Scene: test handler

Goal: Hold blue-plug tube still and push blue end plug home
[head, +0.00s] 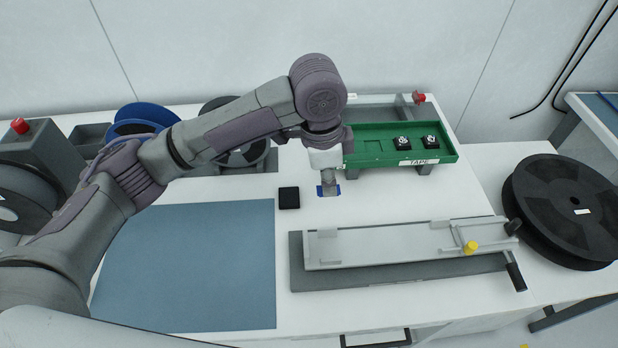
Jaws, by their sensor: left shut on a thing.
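My left gripper (328,187) points down over the white table, right of a small black block. It is shut on a small blue piece (338,189) that shows at its fingertips. The fingers hide most of this piece, so I cannot tell whether it is the blue end plug. A long light grey rail (385,243) lies on a dark grey base in front of the gripper, with a yellow knob or plug (470,247) near its right end. I cannot make out a tube with a blue plug. My right gripper is out of view.
A green tray (375,148) marked TAPE holds two black parts behind the gripper. The black block (289,198) stands next to a blue mat (190,265). A large black reel (568,212) is at right. Reels and a grey box with a red button (19,125) are at left.

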